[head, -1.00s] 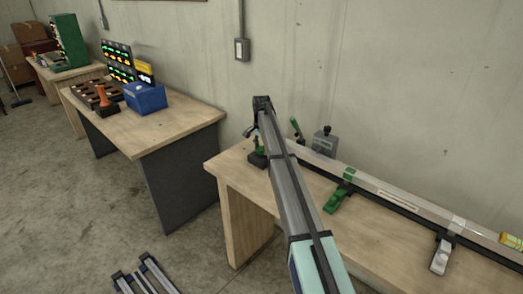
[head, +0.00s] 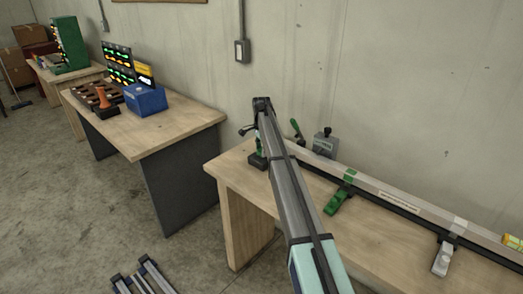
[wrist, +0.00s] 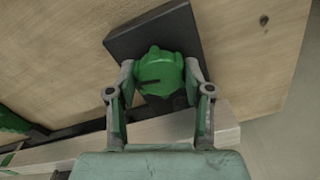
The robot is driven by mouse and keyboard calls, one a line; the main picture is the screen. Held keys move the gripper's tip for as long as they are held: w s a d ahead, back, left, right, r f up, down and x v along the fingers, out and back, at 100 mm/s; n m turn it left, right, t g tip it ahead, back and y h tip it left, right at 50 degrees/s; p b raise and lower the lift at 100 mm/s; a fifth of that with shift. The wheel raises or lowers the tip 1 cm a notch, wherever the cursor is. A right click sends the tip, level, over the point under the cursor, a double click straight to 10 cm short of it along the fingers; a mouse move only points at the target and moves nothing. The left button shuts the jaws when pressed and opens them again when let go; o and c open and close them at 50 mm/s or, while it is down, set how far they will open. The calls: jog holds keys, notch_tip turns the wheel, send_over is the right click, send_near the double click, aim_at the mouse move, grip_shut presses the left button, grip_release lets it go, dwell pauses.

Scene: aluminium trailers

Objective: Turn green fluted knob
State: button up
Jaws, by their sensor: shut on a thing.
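The green fluted knob (wrist: 160,74) sits on a dark rectangular base plate (wrist: 150,32) on the wooden bench in the wrist view. It has a lobed rim and a dark line across its top. My gripper (wrist: 160,80) is shut on the knob, one finger on each side of it. In the head view the dark base (head: 257,161) shows at the left end of the near bench. My arm hides most of the knob there.
A long rail (head: 400,205) runs along the bench, with a green clamp (head: 338,200) and a grey clamp (head: 442,258). A grey box (head: 325,142) stands behind. Another bench (head: 160,130) at the left carries a blue bin (head: 145,98).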

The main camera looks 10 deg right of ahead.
jog(key=shift+s+f, duration=0.1)
jog(key=o, duration=1.2)
jog(key=shift+c, duration=0.2)
notch_tip(320, 180, up, 12)
jog(key=shift+a, duration=0.1)
